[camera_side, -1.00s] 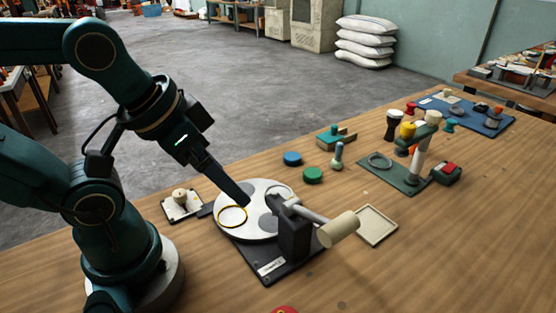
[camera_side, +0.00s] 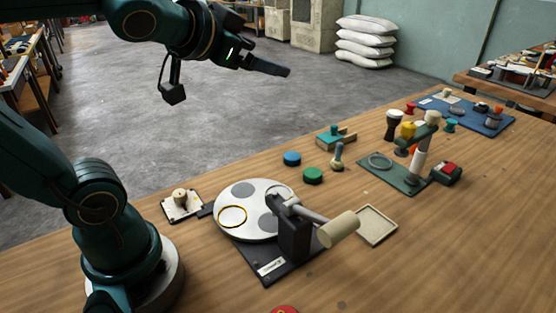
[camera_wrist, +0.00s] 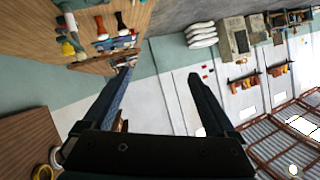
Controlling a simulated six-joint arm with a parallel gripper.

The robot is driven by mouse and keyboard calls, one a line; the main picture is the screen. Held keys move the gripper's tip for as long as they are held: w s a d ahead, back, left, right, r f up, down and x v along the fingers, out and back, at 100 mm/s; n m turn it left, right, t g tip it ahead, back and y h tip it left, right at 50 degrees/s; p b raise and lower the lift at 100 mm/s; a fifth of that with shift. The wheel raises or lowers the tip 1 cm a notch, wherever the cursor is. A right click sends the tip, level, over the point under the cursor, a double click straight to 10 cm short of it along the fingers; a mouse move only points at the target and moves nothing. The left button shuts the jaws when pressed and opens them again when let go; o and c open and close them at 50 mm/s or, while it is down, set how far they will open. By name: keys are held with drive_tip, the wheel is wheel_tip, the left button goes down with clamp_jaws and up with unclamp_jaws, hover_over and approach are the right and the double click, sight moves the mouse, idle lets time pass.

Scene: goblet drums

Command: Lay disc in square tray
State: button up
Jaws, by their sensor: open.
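The square tray (camera_side: 372,225) is shallow, beige and empty, on the wooden table right of the press. A round white plate (camera_side: 262,206) sits on the press's dark base, with grey round spots (camera_side: 241,189) and a gold-rimmed pale circle (camera_side: 232,216) on it. I cannot tell for certain which of these is the disc. My gripper (camera_side: 288,72) is raised high above and behind the plate, pointing right. It also shows in the wrist view (camera_wrist: 162,72), with its two fingers apart and nothing between them.
The press (camera_side: 295,228) has a thick beige-ended handle (camera_side: 338,229) reaching toward the tray. Behind stand blue (camera_side: 292,159) and green (camera_side: 313,175) round pieces and a green fixture (camera_side: 395,172). A small white block with a knob (camera_side: 181,203) is left. The front right table is clear.

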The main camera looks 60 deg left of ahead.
drive_tip(key=w+d+r+m+t+h, duration=0.4)
drive_tip(key=w+m+t+h, duration=0.15)
drive_tip(key=m, duration=0.25)
drive_tip(key=s+d+f+m+g+h, duration=0.2)
drive_tip(key=d+f+m+g+h, duration=0.35)
drive_tip(key=d+m+h, duration=0.2)
drive_tip(key=s+f+m+g+h, duration=0.2)
drive_tip(key=s+f+g+h, duration=0.3)
drive_tip(key=s+g, duration=0.9)
drive_tip(key=t+y, duration=0.1)
drive_tip(key=t, duration=0.1)
approach(279, 312)
drive_tip(key=shift+a+r, duration=0.4)
drive_tip(key=shift+r, duration=0.2)
drive_tip(key=shift+a+r, duration=0.4)
drive_tip(key=shift+r, duration=0.2)
drive_tip(key=shift+d+f, duration=0.1)
drive_tip(key=shift+f, duration=0.15)
drive_tip(key=shift+g, duration=0.3)
drive_tip(key=x, duration=0.5)
drive_tip(key=shift+d, duration=0.1)
drive_tip(key=shift+w+f+x, duration=0.1)
drive_tip(key=shift+x, duration=1.55)
drive_tip(key=shift+w+f+x, duration=0.15)
drive_tip(key=shift+x, duration=1.55)
clamp_jaws()
